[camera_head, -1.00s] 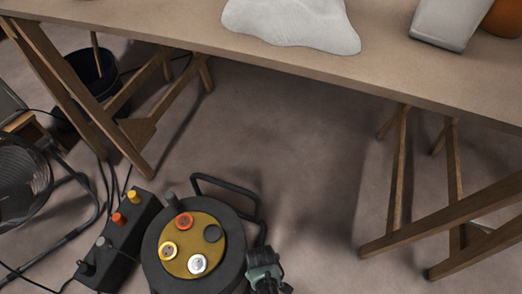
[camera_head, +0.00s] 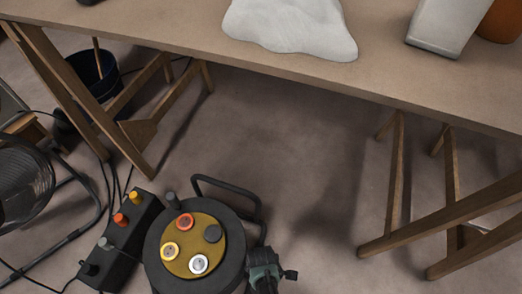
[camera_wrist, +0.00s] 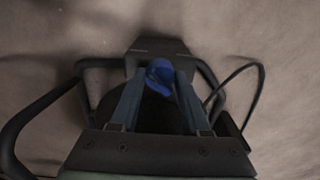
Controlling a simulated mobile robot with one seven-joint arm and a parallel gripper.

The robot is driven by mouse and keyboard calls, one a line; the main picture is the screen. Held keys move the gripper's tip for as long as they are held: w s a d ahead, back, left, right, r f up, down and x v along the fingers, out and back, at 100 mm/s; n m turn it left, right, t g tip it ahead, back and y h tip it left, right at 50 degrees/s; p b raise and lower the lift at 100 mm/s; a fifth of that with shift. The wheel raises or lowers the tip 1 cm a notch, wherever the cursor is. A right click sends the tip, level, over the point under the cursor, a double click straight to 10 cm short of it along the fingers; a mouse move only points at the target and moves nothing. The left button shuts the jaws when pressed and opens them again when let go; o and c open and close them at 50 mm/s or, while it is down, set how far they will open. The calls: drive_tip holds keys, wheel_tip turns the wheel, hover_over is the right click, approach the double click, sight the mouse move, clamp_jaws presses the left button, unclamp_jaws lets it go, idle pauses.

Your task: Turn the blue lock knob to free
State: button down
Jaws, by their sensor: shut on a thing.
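The blue lock knob (camera_wrist: 160,75) shows in the wrist view, in front of a dark housing (camera_wrist: 155,46). My gripper (camera_wrist: 158,83) is shut on it, with one finger on each side. The knob looks tilted in the picture; its exact lock position cannot be read. In the head view my gripper (camera_head: 266,272) is low in the picture, just right of the round cable reel (camera_head: 232,250). The knob cannot be made out in the head view.
Black tube frames (camera_wrist: 35,108) flank the housing, and a cable (camera_wrist: 228,78) curves at its right. In the head view a control box (camera_head: 122,240) and a fan (camera_head: 20,185) stand left of the reel. A trestle table (camera_head: 180,30) spans the back.

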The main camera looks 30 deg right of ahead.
drive_tip(key=shift+c, duration=1.9)
unclamp_jaws()
wheel_tip(320, 180, up, 13)
drive_tip(key=p, duration=0.8)
drive_tip(key=shift+p, duration=0.35)
